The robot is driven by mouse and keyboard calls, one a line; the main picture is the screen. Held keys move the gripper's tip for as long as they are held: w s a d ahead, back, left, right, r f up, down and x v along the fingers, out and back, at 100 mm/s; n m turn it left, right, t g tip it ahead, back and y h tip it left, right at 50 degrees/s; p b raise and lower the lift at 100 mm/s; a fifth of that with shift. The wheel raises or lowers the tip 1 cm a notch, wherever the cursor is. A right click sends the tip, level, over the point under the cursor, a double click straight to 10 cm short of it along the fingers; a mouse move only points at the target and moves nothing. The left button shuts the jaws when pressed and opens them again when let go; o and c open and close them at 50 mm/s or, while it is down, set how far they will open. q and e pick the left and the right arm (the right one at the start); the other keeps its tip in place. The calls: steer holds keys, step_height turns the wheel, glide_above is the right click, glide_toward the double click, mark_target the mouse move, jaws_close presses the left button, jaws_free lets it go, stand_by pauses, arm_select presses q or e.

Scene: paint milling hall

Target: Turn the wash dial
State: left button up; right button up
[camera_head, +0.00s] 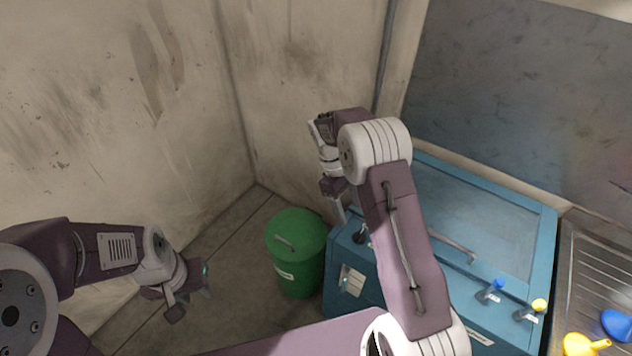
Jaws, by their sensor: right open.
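A blue machine (345,305) with a glazed lid stands at the right. A dark knob (360,237) sits near its front left top edge; I cannot tell whether it is the wash dial. My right gripper (341,212) is open, pointing down just left of and above this knob, apparently apart from it. My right arm covers part of the machine's front. My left gripper (190,303) hangs low at the left, open and empty, far from the machine.
A green lidded bin (296,240) stands left of the machine. A metal drainboard (600,265) holds yellow (583,345) and blue (617,324) funnels. Walls close the back left.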

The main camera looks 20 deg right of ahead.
mark_target(360, 233)
steer(key=shift+n, duration=0.3)
steer(key=x, duration=0.2)
steer(key=p+x, duration=0.1)
steer(key=x, duration=0.5)
steer(key=shift+s+d+r+p, duration=0.15)
steer(key=shift+s+d+p, duration=0.15)
steer(key=shift+d+p, duration=0.1)
steer(key=shift+s+f, duration=0.15)
steer(key=shift+f, duration=0.1)
steer(key=shift+s+d, duration=0.1)
steer(key=shift+s, duration=0.15)
steer(key=shift+w, duration=0.15)
jaws_close()
arm_select(q)
steer(key=shift+s+r, duration=0.35)
steer(key=shift+r, duration=0.3)
steer(key=shift+s+r, duration=0.35)
steer(key=shift+r, duration=0.25)
